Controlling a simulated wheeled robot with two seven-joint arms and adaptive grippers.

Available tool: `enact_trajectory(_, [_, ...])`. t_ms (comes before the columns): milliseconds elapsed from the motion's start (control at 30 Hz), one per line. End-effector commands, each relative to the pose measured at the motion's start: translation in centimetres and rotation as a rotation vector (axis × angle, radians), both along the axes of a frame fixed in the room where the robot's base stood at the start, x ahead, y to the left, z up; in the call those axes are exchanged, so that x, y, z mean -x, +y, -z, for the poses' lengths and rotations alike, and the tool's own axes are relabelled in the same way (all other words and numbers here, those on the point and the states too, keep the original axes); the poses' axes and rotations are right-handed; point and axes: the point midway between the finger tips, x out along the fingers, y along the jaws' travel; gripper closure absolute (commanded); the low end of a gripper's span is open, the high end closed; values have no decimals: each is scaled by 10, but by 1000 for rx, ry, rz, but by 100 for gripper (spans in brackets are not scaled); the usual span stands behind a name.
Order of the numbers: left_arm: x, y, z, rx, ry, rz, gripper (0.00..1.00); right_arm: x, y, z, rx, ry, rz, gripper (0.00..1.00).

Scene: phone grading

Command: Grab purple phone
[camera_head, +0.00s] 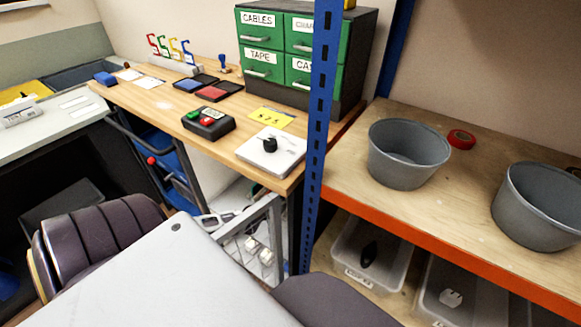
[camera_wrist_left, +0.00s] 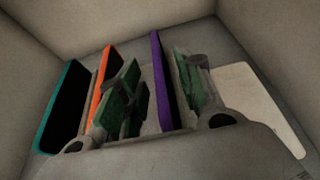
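In the left wrist view, a purple phone (camera_wrist_left: 160,80) stands on edge inside a grey bin, its thin side facing up. My left gripper (camera_wrist_left: 160,90) is open, with one green-padded finger on each side of the purple phone. Gaps show between the phone and the fingers, wider on the left. An orange phone (camera_wrist_left: 102,82) stands just left of the left finger, and a teal-edged phone (camera_wrist_left: 65,110) stands further left. My right gripper is in neither view. The head view shows no phone and no gripper.
The bin's pale walls (camera_wrist_left: 270,50) rise close around the phones. A flat whitish item (camera_wrist_left: 255,105) lies right of the right finger. In the head view, a wooden shelf (camera_head: 345,180) holds grey buckets (camera_head: 400,170), beside a blue post (camera_head: 318,120) and a bench with green drawers (camera_head: 262,48).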

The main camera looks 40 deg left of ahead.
Motion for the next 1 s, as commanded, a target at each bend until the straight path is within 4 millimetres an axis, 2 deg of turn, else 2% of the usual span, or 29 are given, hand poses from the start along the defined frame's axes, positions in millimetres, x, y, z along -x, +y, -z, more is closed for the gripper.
enact_trajectory(400, [-24, 3, 10, 1, 0, 0, 64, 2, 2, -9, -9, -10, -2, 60])
enact_trajectory(1000, [-26, 4, 10, 0, 1, 0, 66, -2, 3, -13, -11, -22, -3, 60])
